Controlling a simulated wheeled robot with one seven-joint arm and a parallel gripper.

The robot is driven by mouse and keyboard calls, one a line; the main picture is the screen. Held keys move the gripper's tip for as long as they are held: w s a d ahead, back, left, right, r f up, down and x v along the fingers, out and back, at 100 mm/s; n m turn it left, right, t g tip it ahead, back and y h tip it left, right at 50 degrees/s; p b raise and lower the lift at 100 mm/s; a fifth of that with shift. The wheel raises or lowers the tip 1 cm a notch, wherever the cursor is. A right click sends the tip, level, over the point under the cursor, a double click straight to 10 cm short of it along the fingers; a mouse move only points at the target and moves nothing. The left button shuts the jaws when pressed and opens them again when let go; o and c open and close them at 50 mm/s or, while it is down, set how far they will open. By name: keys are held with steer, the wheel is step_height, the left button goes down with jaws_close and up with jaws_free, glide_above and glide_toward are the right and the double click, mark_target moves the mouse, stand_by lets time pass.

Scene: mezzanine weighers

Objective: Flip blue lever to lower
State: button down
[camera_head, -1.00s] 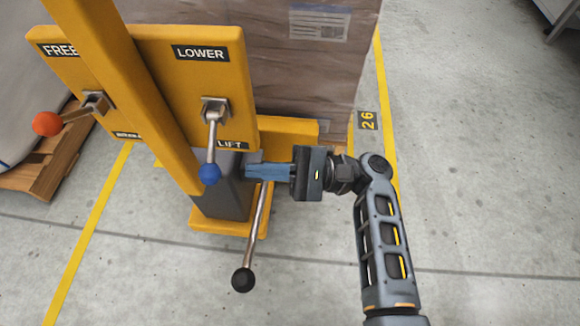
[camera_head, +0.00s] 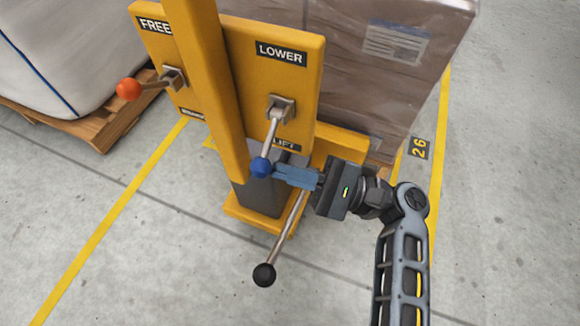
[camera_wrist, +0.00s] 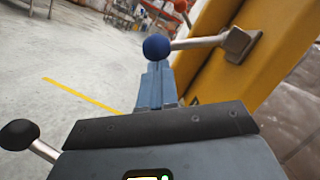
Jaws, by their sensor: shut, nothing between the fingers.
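The blue lever has a metal shaft and a blue ball knob (camera_head: 260,167). Its pivot bracket sits on the yellow panel (camera_head: 300,85) between the LOWER label (camera_head: 281,53) above and the LIFT label, partly hidden, below. The shaft points down and toward me. My gripper (camera_head: 276,174) is shut and empty, its blue fingertips at the knob's right side in the head view. In the wrist view the knob (camera_wrist: 156,47) stands just past the fingertips (camera_wrist: 155,68). I cannot tell whether they touch.
An orange-knobbed lever (camera_head: 128,88) by the FREE label is at left. A black-knobbed bar (camera_head: 264,274) sticks out below my gripper. A yellow upright (camera_head: 205,80) crosses the panel. A wrapped pallet load (camera_head: 385,75) stands behind. The floor in front is clear.

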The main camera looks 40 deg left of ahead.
steer(key=shift+s+r+m+p, duration=0.25)
steer(key=shift+m+p, duration=0.25)
steer(key=shift+p, duration=0.3)
step_height(320, 180, up, 9)
steer(key=s+m+t+y+p, duration=0.2)
steer(key=m+t+p, duration=0.4)
steer(key=m+p, duration=1)
steer(key=shift+s+d+r+t+p, duration=0.15)
steer(key=shift+s+d+t+p, duration=0.2)
steer(key=shift+p, duration=3.5)
steer(key=shift+r, duration=0.1)
steer(key=s+f+b+v, duration=0.1)
steer(key=f+b+v, duration=0.1)
steer(key=v, duration=1.1)
steer(key=shift+s+a+f+b, duration=0.25)
steer(key=shift+s+b, duration=0.15)
steer(key=shift+b, duration=0.4)
